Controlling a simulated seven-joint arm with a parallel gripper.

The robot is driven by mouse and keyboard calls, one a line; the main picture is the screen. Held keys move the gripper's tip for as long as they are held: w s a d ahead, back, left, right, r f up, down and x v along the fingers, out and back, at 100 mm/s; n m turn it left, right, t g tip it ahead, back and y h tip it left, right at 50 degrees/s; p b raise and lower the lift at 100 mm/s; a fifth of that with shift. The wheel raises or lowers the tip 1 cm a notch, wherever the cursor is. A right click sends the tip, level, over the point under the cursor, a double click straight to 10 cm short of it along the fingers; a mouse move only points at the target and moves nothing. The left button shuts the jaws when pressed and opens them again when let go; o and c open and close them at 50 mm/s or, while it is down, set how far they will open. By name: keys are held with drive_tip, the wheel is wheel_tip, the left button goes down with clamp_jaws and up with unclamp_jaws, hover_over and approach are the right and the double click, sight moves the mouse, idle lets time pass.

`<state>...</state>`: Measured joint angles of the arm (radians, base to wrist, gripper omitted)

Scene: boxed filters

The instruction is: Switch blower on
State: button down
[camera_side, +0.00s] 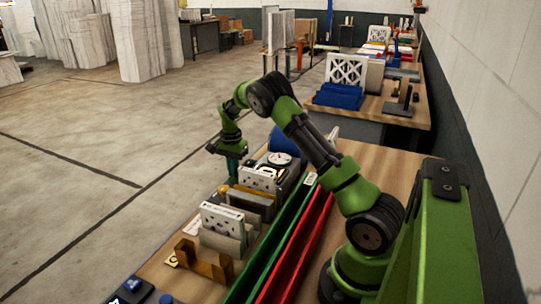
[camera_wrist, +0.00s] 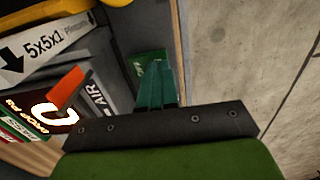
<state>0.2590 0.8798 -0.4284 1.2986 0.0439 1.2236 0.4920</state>
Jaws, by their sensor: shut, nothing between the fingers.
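The test unit (camera_side: 280,172), with a round white gauge on top and a blue cylinder (camera_side: 282,141) behind it, stands on the bench at mid-frame. My gripper (camera_side: 233,177) points down beside its left side, near the bench's left edge. In the wrist view my gripper's teal fingers (camera_wrist: 161,84) are together and empty. Just beyond their tips is a green part (camera_wrist: 149,60), partly covered by them; I cannot tell whether they touch. A panel lettered "AIR" and "DROP PA", with a glowing white "0" (camera_wrist: 54,113), is at lower left. No part labelled as the blower switch is readable.
A white label "5x5x1" (camera_wrist: 42,50) and an orange-red piece (camera_wrist: 66,89) are left of the fingers. White filters (camera_side: 222,217) stand in front of the unit. Long green (camera_side: 283,238) and red trays run along the right. Bare floor (camera_wrist: 235,45) lies beyond the bench edge.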

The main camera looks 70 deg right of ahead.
drive_tip(key=shift+f, duration=0.25)
drive_tip(key=shift+s, duration=0.1)
drive_tip(key=shift+s+r, duration=0.2)
drive_tip(key=shift+s, duration=0.45)
drive_tip(key=shift+r, duration=0.15)
wheel_tip(320, 180, up, 14)
idle(0.3)
